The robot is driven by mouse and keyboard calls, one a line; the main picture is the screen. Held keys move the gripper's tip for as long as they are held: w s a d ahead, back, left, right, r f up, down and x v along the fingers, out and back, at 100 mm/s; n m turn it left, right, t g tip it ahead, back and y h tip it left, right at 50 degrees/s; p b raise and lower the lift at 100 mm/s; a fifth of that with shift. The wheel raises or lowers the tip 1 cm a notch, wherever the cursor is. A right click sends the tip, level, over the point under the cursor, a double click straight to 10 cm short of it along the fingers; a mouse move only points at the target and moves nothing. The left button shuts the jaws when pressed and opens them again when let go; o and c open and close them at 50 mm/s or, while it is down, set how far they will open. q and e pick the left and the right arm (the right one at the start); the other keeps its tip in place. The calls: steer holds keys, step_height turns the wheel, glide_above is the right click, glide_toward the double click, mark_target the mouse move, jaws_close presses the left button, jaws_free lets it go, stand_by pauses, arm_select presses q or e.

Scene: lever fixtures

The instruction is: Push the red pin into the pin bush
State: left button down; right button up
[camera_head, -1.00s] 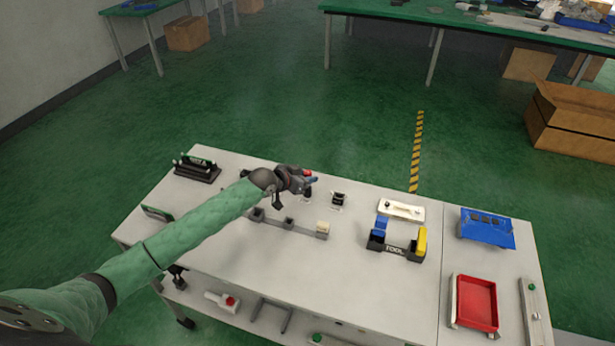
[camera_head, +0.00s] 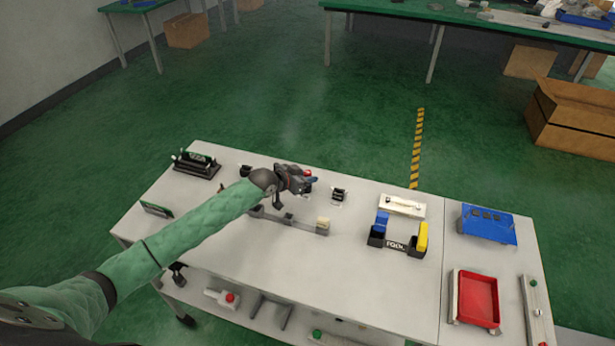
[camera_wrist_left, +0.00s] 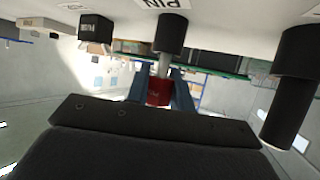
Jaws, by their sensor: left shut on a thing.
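My left gripper (camera_head: 311,181) is over the far part of the grey table, with its blue fingers (camera_wrist_left: 160,92) closed around the red head of the pin (camera_wrist_left: 158,91). A bit of the red pin also shows in the head view (camera_head: 308,172). In the left wrist view the pin's silver shaft runs from the red head to the black pin bush (camera_wrist_left: 171,33), beside a "PIN" label. The shaft lines up with the bush and appears to meet its mouth; I cannot tell how deep it sits. My right gripper is not in view.
A black fixture (camera_head: 339,194) stands just right of the gripper. A grey bar fixture with a cream block (camera_head: 323,224) lies nearer. The table's front middle is clear.

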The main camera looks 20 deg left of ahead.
arm_select(q)
steer(key=shift+f, duration=0.5)
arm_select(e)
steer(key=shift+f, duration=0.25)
arm_select(q)
steer(key=c, duration=1.1)
jaws_free()
steer(key=shift+c, duration=0.2)
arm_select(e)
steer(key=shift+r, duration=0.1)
arm_select(q)
steer(key=b+v, duration=0.3)
steer(key=v, duration=0.3)
steer(key=shift+s+a+f, duration=0.1)
steer(key=shift+s+a, duration=0.1)
steer(key=shift+s, duration=0.05)
steer(key=shift+s+a+r, duration=0.25)
steer(key=shift+s+r, duration=0.2)
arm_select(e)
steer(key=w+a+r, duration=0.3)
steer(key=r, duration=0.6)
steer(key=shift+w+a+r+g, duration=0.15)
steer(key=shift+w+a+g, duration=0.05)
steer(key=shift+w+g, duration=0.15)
